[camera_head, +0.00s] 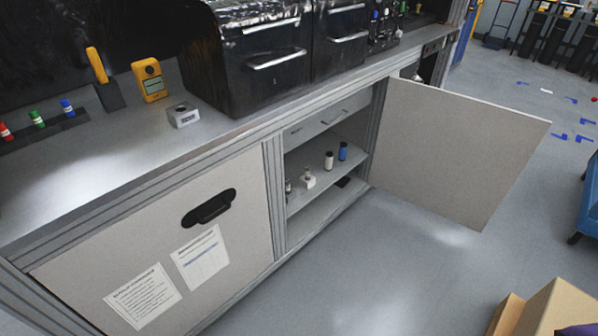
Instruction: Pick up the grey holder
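A small light grey block (184,116) with a dark round opening on top and a dark label on its front sits on the counter, left of the black drawer units. It is the thing that best matches the grey holder. A darker grey stand (110,97) with a yellow tool (97,65) upright in it stands farther left on the counter. I cannot tell for certain which of the two is meant. Neither of my grippers is in view.
The counter (60,195) is clear at front left. A yellow meter (150,80) and black drawer units (262,65) stand behind. Below, an open cabinet door (455,150) juts over the floor; bottles stand on the cabinet's shelf (325,178). A cardboard box (550,310) is at bottom right.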

